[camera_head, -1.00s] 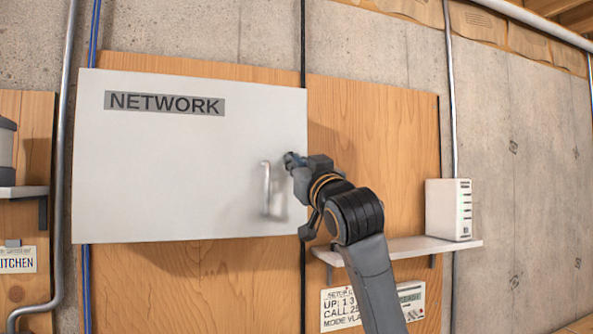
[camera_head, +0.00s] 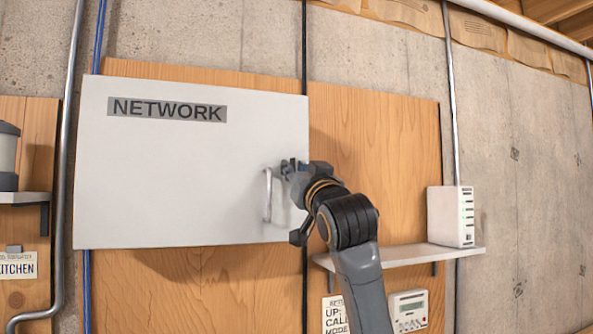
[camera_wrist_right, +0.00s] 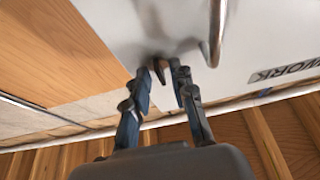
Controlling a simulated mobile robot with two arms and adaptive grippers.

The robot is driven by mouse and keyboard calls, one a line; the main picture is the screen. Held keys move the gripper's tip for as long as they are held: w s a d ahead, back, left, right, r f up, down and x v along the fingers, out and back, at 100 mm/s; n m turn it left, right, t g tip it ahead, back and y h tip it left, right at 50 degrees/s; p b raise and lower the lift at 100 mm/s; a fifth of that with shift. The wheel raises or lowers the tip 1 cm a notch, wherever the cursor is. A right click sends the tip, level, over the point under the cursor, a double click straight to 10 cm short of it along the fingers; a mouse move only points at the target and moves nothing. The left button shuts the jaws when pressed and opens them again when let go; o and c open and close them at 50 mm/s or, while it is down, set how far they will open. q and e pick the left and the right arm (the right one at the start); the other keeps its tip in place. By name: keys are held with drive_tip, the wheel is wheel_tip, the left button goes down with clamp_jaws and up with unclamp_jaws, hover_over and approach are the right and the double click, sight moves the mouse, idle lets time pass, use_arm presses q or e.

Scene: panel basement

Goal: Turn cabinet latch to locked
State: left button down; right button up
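The white cabinet door (camera_head: 170,170) labelled NETWORK is closed flat in the head view. Its metal bar handle (camera_head: 267,195) stands near the right edge and also shows in the right wrist view (camera_wrist_right: 216,32). My right gripper (camera_head: 289,168) is just right of the handle, close to the door. In the wrist view its two fingers (camera_wrist_right: 160,76) are apart, with a small dark, brown-edged piece (camera_wrist_right: 159,71), apparently the latch, between their tips. A gap seems to remain beside it. In the head view the gripper hides the latch. My left gripper is not in view.
A shelf (camera_head: 400,257) with a white box (camera_head: 451,216) stands right of my right arm. Below it are a sign and a small device (camera_head: 408,311). A grey pipe (camera_head: 68,180) runs left of the cabinet. Space in front of the door's left part is clear.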

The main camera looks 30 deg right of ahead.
drive_tip(key=v, duration=1.2)
idle(0.5)
